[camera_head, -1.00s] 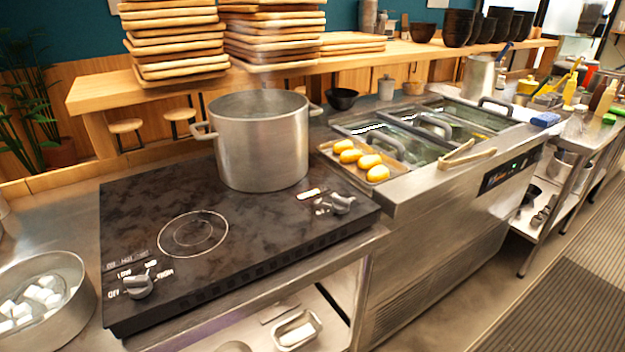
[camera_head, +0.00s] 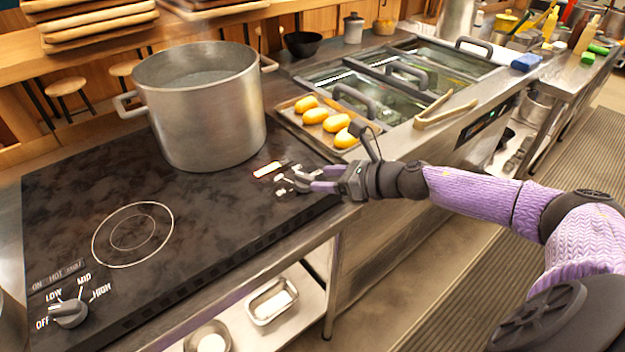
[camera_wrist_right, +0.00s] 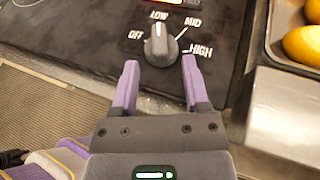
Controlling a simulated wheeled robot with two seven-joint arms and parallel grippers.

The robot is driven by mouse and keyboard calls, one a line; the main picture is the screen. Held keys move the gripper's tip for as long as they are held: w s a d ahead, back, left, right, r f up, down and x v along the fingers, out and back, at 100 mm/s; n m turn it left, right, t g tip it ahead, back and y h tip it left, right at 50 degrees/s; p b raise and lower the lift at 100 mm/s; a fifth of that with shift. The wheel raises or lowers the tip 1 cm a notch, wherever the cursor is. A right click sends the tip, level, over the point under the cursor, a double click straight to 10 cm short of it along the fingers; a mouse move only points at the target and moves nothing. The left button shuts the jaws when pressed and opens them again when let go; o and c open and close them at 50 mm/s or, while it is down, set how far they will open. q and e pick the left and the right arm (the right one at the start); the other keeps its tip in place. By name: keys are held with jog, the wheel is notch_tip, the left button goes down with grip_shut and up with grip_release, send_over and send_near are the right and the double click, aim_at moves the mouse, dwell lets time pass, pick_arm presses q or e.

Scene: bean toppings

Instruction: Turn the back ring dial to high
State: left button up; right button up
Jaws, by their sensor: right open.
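The back ring dial (camera_head: 301,182) is a grey knob at the right front of the black cooktop (camera_head: 75,190). The right wrist view shows this dial (camera_wrist_right: 160,46) up close, with OFF, LOW, MID and HIGH around it. Its white mark points up, toward about LOW. My right gripper (camera_head: 318,179) is at the dial in the head view and partly covers it. In the wrist view my right gripper (camera_wrist_right: 160,65) is open, its purple fingers to either side of the dial's near side, with gaps. My left gripper is out of view.
A large steel pot (camera_head: 205,110) stands on the cooktop behind the dial. The front dial (camera_head: 69,313) is at the lower left by an empty ring. A tray of yellow food (camera_head: 290,118) lies close to the right. An indicator (camera_head: 268,169) glows beside the back dial.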

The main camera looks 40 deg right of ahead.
aim_at(312, 177)
jog(key=shift+x, duration=1.6)
grip_shut()
